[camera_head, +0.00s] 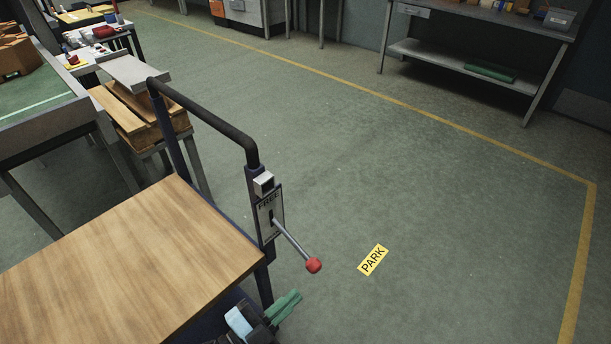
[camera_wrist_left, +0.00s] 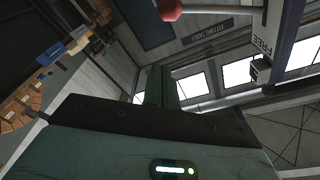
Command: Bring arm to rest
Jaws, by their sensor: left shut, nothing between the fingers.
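My left gripper (camera_head: 289,302) is low in the head view, just right of and below the cart's wooden top (camera_head: 130,262). Its green fingers are shut and empty. In the left wrist view its fingers (camera_wrist_left: 162,88) stand together above the dark gripper body. A lever with a red knob (camera_head: 313,265) sticks out from the cart post, above and apart from the fingers. The red knob also shows at the top of the left wrist view (camera_wrist_left: 170,10). My right gripper is in neither view.
The cart has a dark push handle (camera_head: 205,115) and a plate marked FREE (camera_head: 268,213). A yellow PARK label (camera_head: 373,260) lies on open floor inside a yellow line. A bench (camera_head: 470,58) stands at back right. Stacked wooden pieces (camera_head: 135,110) sit behind the cart.

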